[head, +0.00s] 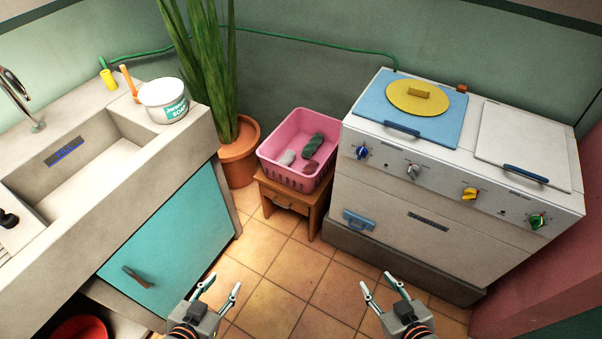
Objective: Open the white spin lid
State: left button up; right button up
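The white spin lid (522,146) lies flat and closed on the right part of the white washing machine's top (460,170). A dark blue handle (525,174) runs along the lid's front edge. My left gripper (222,284) is open and empty, low in front of the tiled floor. My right gripper (377,284) is open and empty, in front of the machine's base and to the lower left of the lid. Neither gripper touches the machine.
A blue lid (373,105) with a yellow disc (420,97) covers the machine's left part. Knobs line its sloped front. A pink basket (273,145) stands on a wooden stool (315,210), left of the machine. A sink counter (150,160) fills the left. Tiled floor (275,265) is open between.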

aim_at(532, 148)
jog(key=z, duration=1.55)
